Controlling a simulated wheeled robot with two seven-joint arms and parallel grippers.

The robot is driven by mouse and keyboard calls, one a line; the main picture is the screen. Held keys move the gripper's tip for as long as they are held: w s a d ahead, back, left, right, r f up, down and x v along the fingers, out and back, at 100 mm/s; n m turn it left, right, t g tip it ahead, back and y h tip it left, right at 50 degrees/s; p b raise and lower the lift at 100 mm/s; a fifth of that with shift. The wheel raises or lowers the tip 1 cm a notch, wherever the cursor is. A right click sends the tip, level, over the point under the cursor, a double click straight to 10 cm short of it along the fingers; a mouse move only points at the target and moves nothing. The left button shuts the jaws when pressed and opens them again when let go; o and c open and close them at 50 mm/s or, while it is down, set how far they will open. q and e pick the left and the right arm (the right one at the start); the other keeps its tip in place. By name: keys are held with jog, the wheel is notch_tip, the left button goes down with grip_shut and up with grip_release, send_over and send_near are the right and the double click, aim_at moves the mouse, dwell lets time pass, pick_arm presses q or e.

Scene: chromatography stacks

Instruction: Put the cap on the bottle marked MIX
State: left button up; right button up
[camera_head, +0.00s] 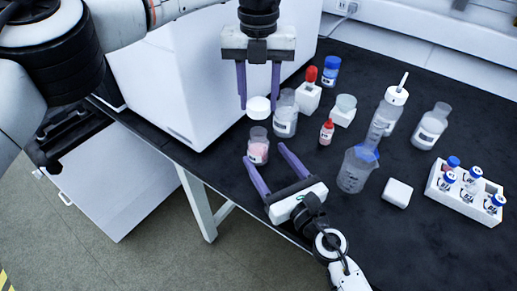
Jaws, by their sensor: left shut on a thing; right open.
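My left gripper (258,103) points down and is shut on a white cap (258,108), held above a small clear bottle. This open bottle (258,148) has pink contents and a white label, too small to read; it stands upright near the left edge of the black bench. The cap is above the bottle's mouth and appears apart from it. My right gripper (264,152) is open, low beside the bottle, its fingertips pointing towards it, one on each side. I cannot tell whether the fingers touch the bottle.
A clear labelled bottle (285,115) stands close on the right, with a small red-capped bottle (326,132) beyond. A beaker (355,170), a wash bottle (385,115) and a white vial rack (463,205) stand further right. A large white box (195,75) is at the left.

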aim_at(264, 152)
jog(key=shift+x, duration=2.75)
jog(key=c, duration=1.6)
pick_arm(q)
jog(key=shift+f, duration=2.5)
jog(key=shift+f, duration=0.85)
jog(key=shift+f, duration=0.6)
pick_arm(e)
grip_shut()
